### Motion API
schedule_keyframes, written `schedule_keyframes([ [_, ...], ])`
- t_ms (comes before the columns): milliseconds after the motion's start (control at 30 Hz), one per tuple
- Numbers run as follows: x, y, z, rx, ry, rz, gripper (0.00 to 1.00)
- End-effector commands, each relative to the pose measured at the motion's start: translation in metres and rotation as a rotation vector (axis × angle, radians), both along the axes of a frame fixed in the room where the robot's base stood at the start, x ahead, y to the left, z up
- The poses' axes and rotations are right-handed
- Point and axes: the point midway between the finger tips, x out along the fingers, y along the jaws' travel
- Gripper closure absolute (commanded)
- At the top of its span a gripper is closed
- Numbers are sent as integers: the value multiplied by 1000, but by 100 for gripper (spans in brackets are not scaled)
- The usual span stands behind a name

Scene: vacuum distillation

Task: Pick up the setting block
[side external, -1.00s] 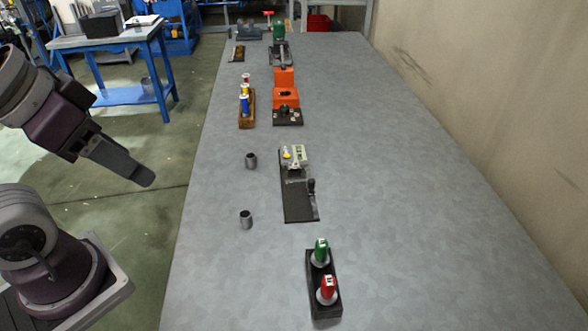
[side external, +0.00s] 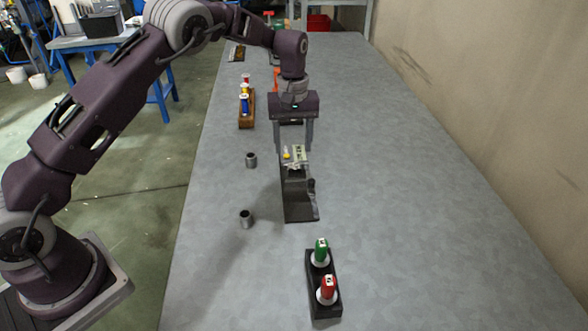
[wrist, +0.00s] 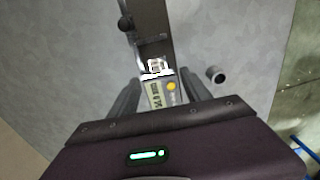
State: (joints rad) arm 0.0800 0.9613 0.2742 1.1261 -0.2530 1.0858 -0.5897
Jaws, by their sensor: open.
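A pale device with a display and a yellow button (side external: 297,155) sits at the far end of a dark base plate (side external: 300,207) on the table. It also shows in the wrist view (wrist: 153,95), with a small whitish-metal block (wrist: 156,66) at its end. I cannot tell for sure which of these parts is the setting block. My gripper (side external: 292,147) points down over the device, its two fingers apart. In the wrist view the fingers (wrist: 158,82) lie on either side of the device, with nothing seen gripped. Whether they touch it is unclear.
Two small grey cups (side external: 251,160) (side external: 246,219) stand left of the plate. A black holder (side external: 313,311) with a green and a red piece is nearer the camera. A wooden rack (side external: 245,119) of coloured pieces stands farther back. The right side of the table is clear.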

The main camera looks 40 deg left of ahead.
Motion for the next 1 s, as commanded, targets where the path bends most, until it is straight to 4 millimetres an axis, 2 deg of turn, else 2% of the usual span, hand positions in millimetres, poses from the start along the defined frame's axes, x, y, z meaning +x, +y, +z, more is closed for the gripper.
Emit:
schedule_keyframes([
  [300, -4, -6, -54, 0, 3, -2, 44],
  [567, -4, -6, -60, 0, 0, -3, 44],
  [667, -4, -6, -60, 0, 0, -3, 59],
  [867, -4, -6, -59, -1, -1, -3, 99],
  [1000, -3, -6, -59, -1, -1, -3, 100],
])
